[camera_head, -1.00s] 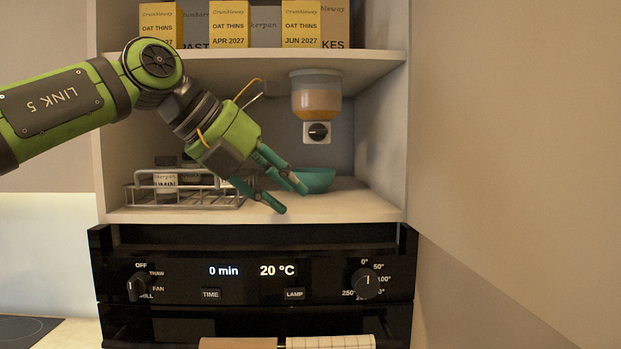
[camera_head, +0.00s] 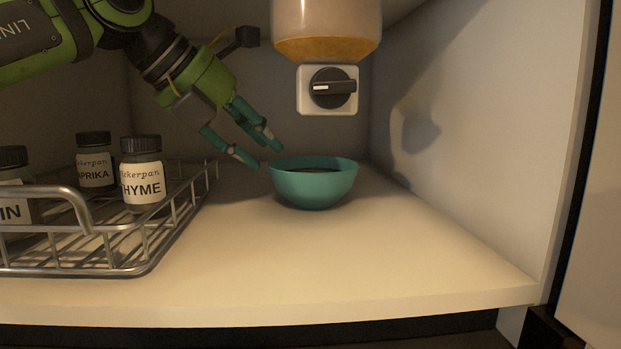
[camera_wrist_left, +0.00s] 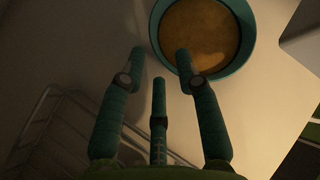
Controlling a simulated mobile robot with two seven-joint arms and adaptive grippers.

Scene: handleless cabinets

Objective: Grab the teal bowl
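The teal bowl (camera_head: 312,190) stands upright on the pale shelf, under the dispenser. In the left wrist view the bowl's teal rim (camera_wrist_left: 245,55) is at the top, with orange-brown contents inside. My left gripper (camera_head: 265,156) comes in from the upper left, its teal fingers pointing down toward the bowl's left rim. In the left wrist view its fingers (camera_wrist_left: 160,58) are spread with nothing between them. One fingertip overlaps the rim in that view; I cannot tell whether it touches. My right gripper is not in view.
A wire rack (camera_head: 155,245) with spice jars, including thyme (camera_head: 141,186) and paprika (camera_head: 95,172), stands left of the bowl. The cabinet's right wall (camera_head: 490,120) bounds the shelf. Shelf space before the bowl is clear.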

